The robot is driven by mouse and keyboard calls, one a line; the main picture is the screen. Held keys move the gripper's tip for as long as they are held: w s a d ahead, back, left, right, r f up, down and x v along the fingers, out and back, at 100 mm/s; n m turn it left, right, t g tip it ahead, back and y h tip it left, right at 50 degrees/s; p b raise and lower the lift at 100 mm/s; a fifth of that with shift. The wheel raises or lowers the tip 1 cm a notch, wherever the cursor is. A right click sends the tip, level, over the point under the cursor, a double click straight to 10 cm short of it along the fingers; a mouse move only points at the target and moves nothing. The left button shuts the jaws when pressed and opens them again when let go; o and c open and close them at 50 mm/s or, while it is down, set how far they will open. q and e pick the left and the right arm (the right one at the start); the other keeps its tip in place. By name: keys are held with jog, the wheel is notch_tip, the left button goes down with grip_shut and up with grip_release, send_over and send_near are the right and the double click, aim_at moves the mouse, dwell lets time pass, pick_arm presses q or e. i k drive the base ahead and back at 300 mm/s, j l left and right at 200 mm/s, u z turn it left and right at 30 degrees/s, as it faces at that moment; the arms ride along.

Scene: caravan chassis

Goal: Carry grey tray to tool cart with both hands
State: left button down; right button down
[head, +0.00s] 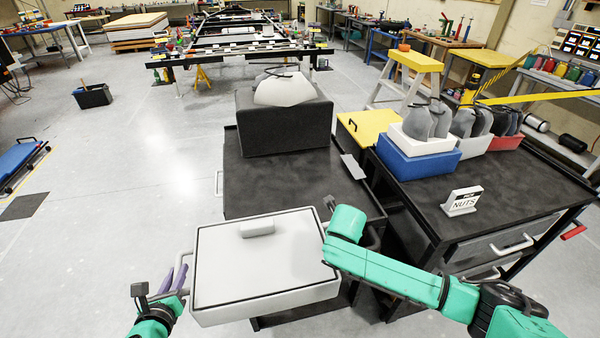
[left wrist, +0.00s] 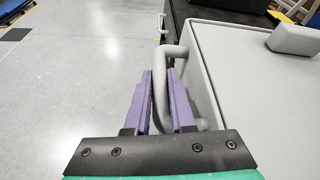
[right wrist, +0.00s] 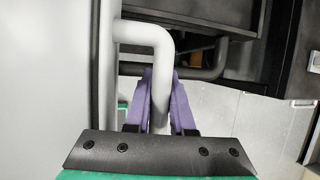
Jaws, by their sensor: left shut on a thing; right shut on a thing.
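The grey tray (head: 262,268), a shallow box with a flat lid and a small raised block on top, is level at the front of the dark tool cart (head: 268,188). Its far edge overlaps the cart's near part in the head view; I cannot tell if it touches. My left gripper (head: 172,284) is shut on the tray's left side handle, and its purple fingers flank the grey bar in the left wrist view (left wrist: 165,100). My right gripper (right wrist: 160,105) is shut on the right side handle in the right wrist view; in the head view my arm hides it.
A black box with a white item (head: 285,120) stands on the cart's far part. A second dark cart (head: 490,200) at right holds a blue bin (head: 418,160), grey parts and a NUTS sign (head: 462,202). A yellow step stool (head: 413,65) stands behind.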

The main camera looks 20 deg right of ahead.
aim_at(295, 189)
jog(key=i+l, duration=0.9)
jog(key=i, duration=0.2)
